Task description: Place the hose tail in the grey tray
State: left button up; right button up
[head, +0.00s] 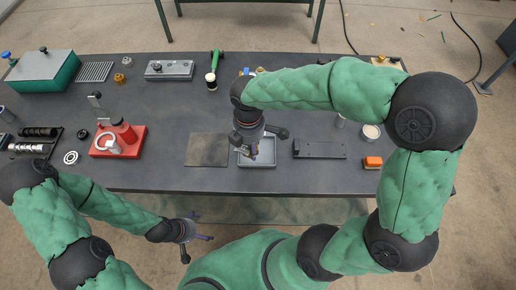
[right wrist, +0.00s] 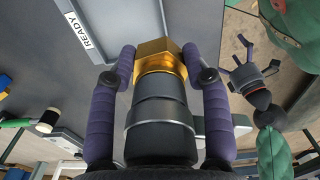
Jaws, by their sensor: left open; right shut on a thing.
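The hose tail (right wrist: 158,58) is a brass part with a hexagonal end. In the right wrist view, it sits between the purple fingers of my right gripper (right wrist: 160,68), which is shut on it. In the head view, my right gripper (head: 248,150) points down over the small grey tray (head: 271,161) near the table's front edge and hides part of it; the hose tail is hard to make out there. Its height above the tray is unclear. My left gripper (head: 198,228) is open and empty, in front of the table; it also shows in the right wrist view (right wrist: 244,68).
A dark flat plate (head: 207,149) lies left of the tray, and a black bracket (head: 320,150) lies to its right. An orange block (head: 373,162) is further right. A red-based press (head: 118,140) stands left. A green-handled hammer (head: 213,70) lies behind.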

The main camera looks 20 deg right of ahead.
jog(key=w+d+f, duration=0.1)
jog(key=f, duration=0.1)
jog(key=w+d+f+b, duration=0.1)
jog(key=f, duration=0.1)
jog(key=w+d+f+b, duration=0.1)
jog(key=shift+w+d+f, duration=0.3)
jog(key=shift+d+f, duration=0.05)
jog(key=shift+f, duration=0.05)
jog(key=shift+w+d+f+b, duration=0.15)
jog(key=shift+f+b, duration=0.45)
jog(key=shift+f, duration=1.05)
jog(key=shift+f, duration=0.2)
jog(key=o, duration=1.4)
notch_tip(320, 180, up, 12)
jog(key=p, duration=0.4)
jog(key=shift+r, duration=0.2)
